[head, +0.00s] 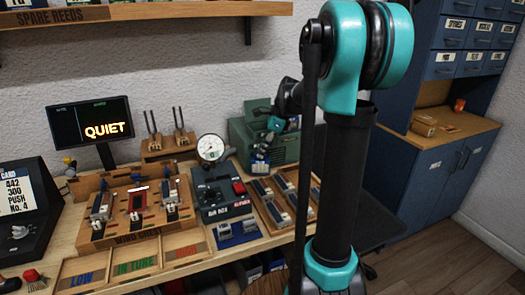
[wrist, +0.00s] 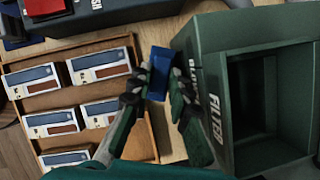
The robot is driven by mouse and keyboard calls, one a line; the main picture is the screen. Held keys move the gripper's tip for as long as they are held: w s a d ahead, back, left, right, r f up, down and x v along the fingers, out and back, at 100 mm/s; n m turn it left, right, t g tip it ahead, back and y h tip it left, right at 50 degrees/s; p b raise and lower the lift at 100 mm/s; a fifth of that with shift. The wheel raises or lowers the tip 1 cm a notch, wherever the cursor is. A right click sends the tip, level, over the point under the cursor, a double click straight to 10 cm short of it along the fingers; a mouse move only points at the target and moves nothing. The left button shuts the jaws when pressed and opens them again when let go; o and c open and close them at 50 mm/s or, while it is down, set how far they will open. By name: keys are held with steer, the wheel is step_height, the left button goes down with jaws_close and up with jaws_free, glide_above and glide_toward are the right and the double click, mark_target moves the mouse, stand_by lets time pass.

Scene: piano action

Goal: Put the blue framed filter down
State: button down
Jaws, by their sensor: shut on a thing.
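The blue framed filter (wrist: 160,72) is between the fingers of my gripper (wrist: 158,90) in the wrist view, seen nearly edge-on as a narrow blue plate. My gripper is shut on it. In the head view my gripper (head: 268,140) is in front of the green blower box (head: 240,132), with the filter (head: 260,167) below the fingers. In the wrist view the green box (wrist: 205,105), lettered FILTER, stands just right of my gripper with a dark open compartment. I cannot tell whether the filter touches the bench.
A wooden tray (wrist: 86,91) with several blocks lies left of my gripper. The air box (head: 218,193) with a gauge and red switch stands nearby. A blue holder (head: 237,231) sits near the bench front. A narrow bare bench strip (wrist: 167,140) separates tray and green box.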

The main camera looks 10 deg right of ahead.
steer(key=shift+f, duration=0.5)
steer(key=c, duration=1.7)
jaws_free()
steer(key=shift+r, duration=0.15)
steer(key=shift+r, duration=0.3)
steer(key=v, duration=1.2)
steer(key=shift+s+a, duration=0.1)
